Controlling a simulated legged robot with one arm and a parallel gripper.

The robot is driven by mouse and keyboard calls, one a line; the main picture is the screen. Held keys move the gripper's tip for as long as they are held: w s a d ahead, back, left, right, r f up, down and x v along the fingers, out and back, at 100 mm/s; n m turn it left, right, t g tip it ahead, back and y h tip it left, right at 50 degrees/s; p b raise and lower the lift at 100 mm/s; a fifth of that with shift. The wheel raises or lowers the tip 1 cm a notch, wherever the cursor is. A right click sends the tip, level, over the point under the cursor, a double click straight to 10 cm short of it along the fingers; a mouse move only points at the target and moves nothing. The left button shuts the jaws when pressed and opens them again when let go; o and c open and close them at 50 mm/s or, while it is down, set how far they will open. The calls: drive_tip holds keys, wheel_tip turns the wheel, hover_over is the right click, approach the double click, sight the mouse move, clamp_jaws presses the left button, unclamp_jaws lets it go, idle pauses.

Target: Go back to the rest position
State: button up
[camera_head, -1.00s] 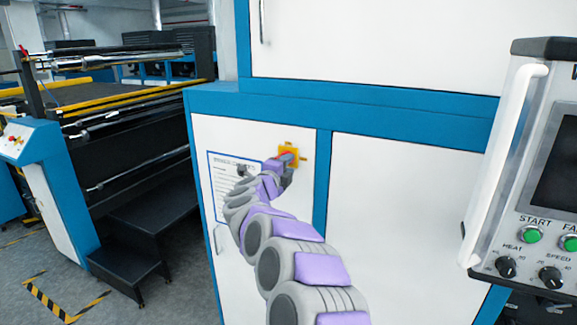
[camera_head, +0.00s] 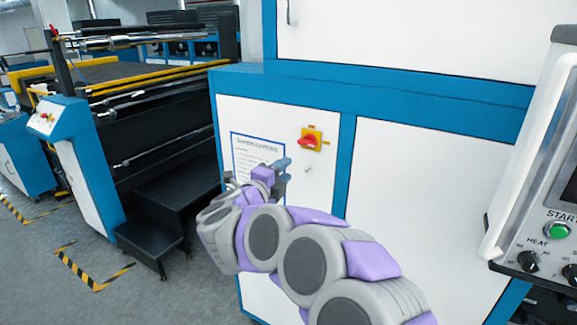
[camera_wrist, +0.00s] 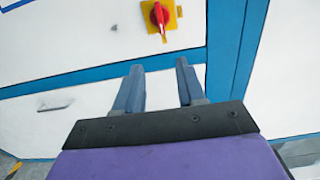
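My gripper (camera_head: 283,166) is in front of the white cabinet door (camera_head: 377,200), below and left of a red rotary switch (camera_head: 309,141) on a yellow plate. In the wrist view my gripper (camera_wrist: 157,88) has its two fingers apart with nothing between them. The red switch (camera_wrist: 159,15) shows beyond the fingertips at the top of that view, clear of the fingers. My arm is bent and reaches from the lower right of the head view. A printed sheet (camera_head: 258,152) on the door is partly hidden by my gripper.
A control panel (camera_head: 540,190) with a green start button stands close on the right. A laminating machine (camera_head: 150,90) with rollers stands at the left, with black steps (camera_head: 165,215) before it. Open floor (camera_head: 50,280) with yellow-black markings lies at lower left.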

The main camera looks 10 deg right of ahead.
drive_tip(key=shift+s, duration=0.1)
drive_tip(key=s+a+r+n+t+y, duration=0.1)
drive_tip(key=a+r+n+t+y, duration=0.3)
drive_tip(key=a+n+y, duration=0.55)
drive_tip(key=s+a+f+n+g+y, duration=0.3)
drive_tip(key=s+n+g+y, duration=0.35)
drive_tip(key=s+n, duration=0.3)
drive_tip(key=s+d+f+n+g+h, duration=0.1)
drive_tip(key=s+d+f+n+g, duration=0.25)
drive_tip(key=s+f, duration=0.45)
drive_tip(key=s+d+f+n+g+h, duration=0.15)
drive_tip(key=s+d+f+g, duration=0.3)
drive_tip(key=s, duration=0.75)
drive_tip(key=s+d+f+g+h, duration=0.1)
drive_tip(key=s+d+f+g, duration=0.1)
drive_tip(key=s+d, duration=0.4)
drive_tip(key=s+d+f+n+g+h, duration=0.1)
drive_tip(key=s+d, duration=0.5)
drive_tip(key=s, duration=0.8)
wheel_tip(320, 180, down, 2)
drive_tip(key=g+h, duration=0.1)
drive_tip(key=g, duration=0.2)
drive_tip(key=shift+d+f+b, duration=0.25)
drive_tip(key=shift+b, duration=0.1)
